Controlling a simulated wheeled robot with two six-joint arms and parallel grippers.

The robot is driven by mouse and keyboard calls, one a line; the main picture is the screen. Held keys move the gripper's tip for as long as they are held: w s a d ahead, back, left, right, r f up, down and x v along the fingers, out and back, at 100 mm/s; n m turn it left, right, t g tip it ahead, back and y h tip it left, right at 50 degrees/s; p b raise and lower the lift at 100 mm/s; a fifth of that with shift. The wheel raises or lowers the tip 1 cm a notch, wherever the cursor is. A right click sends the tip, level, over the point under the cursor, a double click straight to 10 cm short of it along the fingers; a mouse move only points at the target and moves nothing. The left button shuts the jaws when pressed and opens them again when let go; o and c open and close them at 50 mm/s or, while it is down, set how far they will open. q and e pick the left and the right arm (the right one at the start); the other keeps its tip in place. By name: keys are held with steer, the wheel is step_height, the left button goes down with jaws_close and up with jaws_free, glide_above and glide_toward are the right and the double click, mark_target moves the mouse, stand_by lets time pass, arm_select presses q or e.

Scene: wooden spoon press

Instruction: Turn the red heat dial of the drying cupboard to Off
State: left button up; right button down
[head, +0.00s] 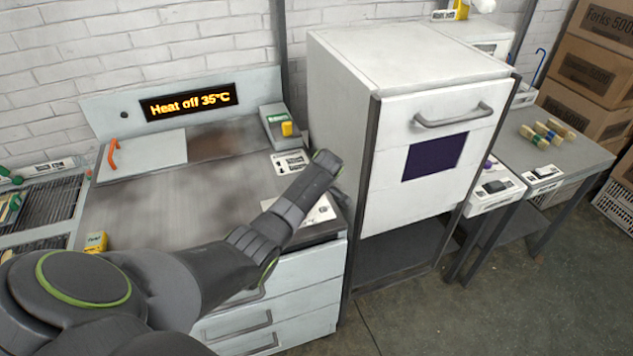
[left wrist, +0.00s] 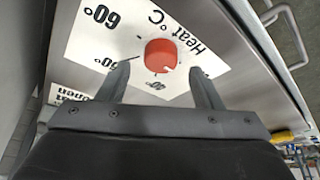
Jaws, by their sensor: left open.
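The red heat dial (left wrist: 160,55) is a round knob on a white label plate (left wrist: 108,38) marked "Heat °C", with numbers including 60 and 40 around it. It shows in the left wrist view only; in the head view it is hidden. My left gripper (left wrist: 161,73) is open, its fingertips on either side of the dial and apart from it. I cannot tell the dial's pointer setting. In the head view an orange display (head: 190,101) reads "Heat off 35°C". My right gripper is not in view.
A white cabinet (head: 440,105) with a handle and dark window stands right of the workbench. My left arm crosses above the grey bench top (head: 160,205). A yellow block (head: 96,242) and a box with a yellow button (head: 286,128) are on the bench.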

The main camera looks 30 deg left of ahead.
arm_select(q)
steer(key=v, duration=1.4)
steer(key=shift+d+r, duration=0.2)
steer(key=shift+r, duration=0.15)
steer(key=shift+f, duration=0.1)
